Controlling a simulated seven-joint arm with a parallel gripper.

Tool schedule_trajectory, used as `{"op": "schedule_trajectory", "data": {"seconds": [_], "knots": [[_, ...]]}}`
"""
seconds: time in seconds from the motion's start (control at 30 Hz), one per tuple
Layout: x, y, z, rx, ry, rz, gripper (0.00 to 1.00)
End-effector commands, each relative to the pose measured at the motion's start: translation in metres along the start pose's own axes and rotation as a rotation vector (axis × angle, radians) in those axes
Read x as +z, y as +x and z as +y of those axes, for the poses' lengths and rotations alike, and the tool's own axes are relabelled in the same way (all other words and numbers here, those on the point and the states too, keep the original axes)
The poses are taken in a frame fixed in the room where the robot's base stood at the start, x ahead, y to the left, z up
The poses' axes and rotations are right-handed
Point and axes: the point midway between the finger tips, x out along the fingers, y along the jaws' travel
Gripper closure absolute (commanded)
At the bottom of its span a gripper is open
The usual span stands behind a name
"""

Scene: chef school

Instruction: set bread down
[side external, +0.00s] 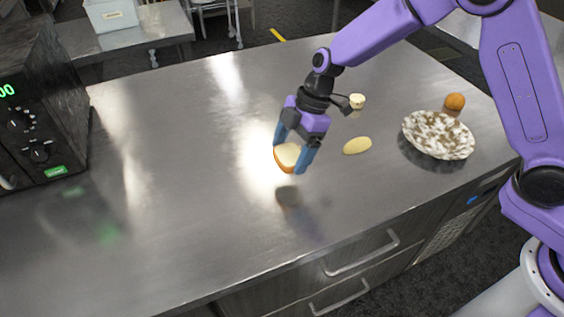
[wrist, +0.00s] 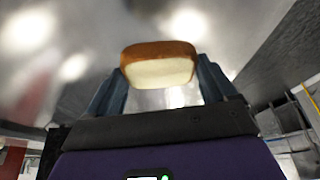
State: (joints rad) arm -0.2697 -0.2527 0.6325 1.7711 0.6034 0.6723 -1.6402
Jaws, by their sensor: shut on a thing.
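The bread (side external: 287,155) is a piece with a brown crust and a pale cut face. My gripper (side external: 292,158) is shut on it, with one blue finger on each side. The bread is held above the steel counter (side external: 190,190), and a dark reflection shows on the surface below it. In the wrist view the bread (wrist: 158,66) sits between the two fingertips (wrist: 160,80), crust side up in the picture.
A pale oval slice (side external: 357,146) and a small cream-coloured piece (side external: 357,101) lie right of my gripper. A speckled plate (side external: 438,135) and an orange fruit (side external: 455,101) are farther right. A black microwave (side external: 42,105) stands at the left. The counter's middle and front left are clear.

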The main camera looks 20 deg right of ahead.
Motion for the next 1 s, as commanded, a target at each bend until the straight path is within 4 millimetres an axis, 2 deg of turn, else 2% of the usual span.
{"op": "schedule_trajectory", "data": {"seconds": [0.1, 0.4, 0.6, 1.0], "knots": [[0.001, 0.015, 0.01, 0.0, 0.001, 0.0, 0.44], [0.001, 0.033, 0.022, 0.0, 0.001, 0.0, 0.44], [0.012, 0.056, 0.021, -0.001, 0.001, 0.0, 0.44], [0.013, 0.06, 0.021, 0.001, 0.0, 0.0, 0.44]]}}
